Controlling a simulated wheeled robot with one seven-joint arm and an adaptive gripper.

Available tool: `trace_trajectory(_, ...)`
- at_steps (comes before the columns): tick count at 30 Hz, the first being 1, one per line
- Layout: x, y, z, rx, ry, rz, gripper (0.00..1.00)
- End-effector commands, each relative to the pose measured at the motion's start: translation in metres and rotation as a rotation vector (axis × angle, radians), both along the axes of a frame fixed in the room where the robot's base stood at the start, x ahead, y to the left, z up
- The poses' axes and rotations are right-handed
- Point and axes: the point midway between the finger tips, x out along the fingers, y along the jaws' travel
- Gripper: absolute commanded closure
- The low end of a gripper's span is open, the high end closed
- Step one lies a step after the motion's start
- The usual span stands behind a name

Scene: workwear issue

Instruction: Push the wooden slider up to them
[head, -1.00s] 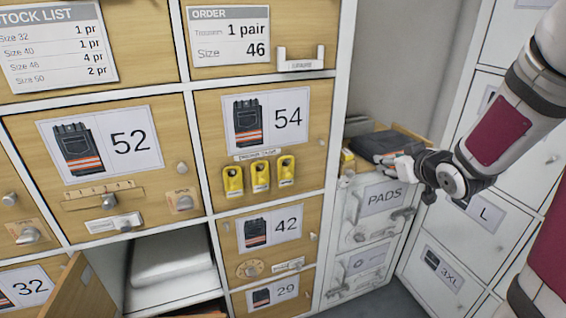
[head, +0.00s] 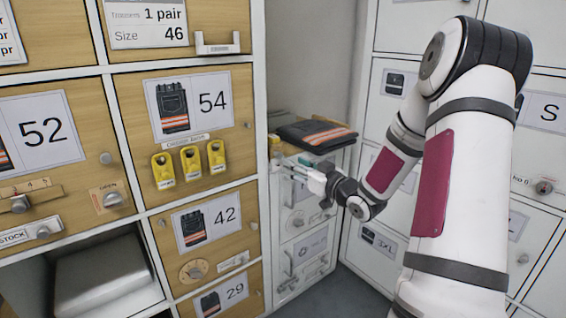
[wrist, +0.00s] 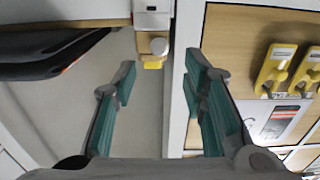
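Folded dark trousers with orange and silver stripes (head: 322,134) lie on the counter above the white drawers. Their dark edge shows at the upper left of the wrist view (wrist: 45,48). My gripper (head: 292,172) is in front of that counter, below and left of the trousers. In the wrist view my gripper (wrist: 157,78) is open with nothing between its fingers. I cannot clearly make out a wooden slider; a pale wooden strip (wrist: 60,21) runs along the top of the wrist view.
A slotted wooden plate with a knob (head: 22,198) is under number 52. White lockers (head: 390,165) stand close behind my arm.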

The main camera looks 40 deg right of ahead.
Motion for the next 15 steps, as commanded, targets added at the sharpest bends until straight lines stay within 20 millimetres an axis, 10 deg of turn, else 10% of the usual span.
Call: trace_trajectory(15, 0.066, 0.002, 0.0, 0.001, 0.0, -0.001, 0.61)
